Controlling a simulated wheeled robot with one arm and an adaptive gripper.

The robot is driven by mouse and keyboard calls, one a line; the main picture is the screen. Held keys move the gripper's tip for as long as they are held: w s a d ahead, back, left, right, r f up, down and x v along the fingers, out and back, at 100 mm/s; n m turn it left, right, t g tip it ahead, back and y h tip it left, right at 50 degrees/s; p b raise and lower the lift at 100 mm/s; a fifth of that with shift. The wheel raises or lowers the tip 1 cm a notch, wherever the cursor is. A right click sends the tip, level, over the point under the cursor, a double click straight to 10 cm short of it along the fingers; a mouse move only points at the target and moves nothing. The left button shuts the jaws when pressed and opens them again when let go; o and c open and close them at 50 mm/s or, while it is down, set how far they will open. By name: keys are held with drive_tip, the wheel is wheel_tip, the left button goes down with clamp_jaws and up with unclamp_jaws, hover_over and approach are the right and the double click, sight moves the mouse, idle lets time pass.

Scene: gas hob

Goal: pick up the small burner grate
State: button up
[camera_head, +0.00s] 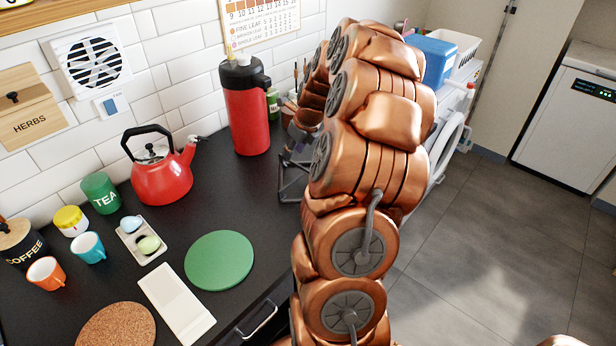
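A dark metal frame with thin bars, which looks like a burner grate (282,182), shows just left of my arm, right of the red flask. Its right side is hidden behind my copper arm, so I cannot tell its full size or whether it is the small grate. My gripper (298,150) is at the far end of the arm, over this spot, mostly hidden by the arm and dark against the dark worktop. I cannot tell whether its fingers are apart, or whether it touches the grate.
The black worktop (215,205) carries a red flask (246,115), a red kettle (163,178), a green disc (219,260), a white spoon rest (176,303), a cork mat (118,330), cups and canisters at left. A blue box (432,60) stands behind my arm. Floor at right is clear.

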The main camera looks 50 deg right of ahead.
sight(291, 161)
drive_tip(key=shift+p+x, duration=0.6)
drive_tip(key=shift+x, duration=2.05)
drive_tip(key=shift+s+f, duration=0.2)
drive_tip(key=shift+f, duration=0.15)
clamp_jaws()
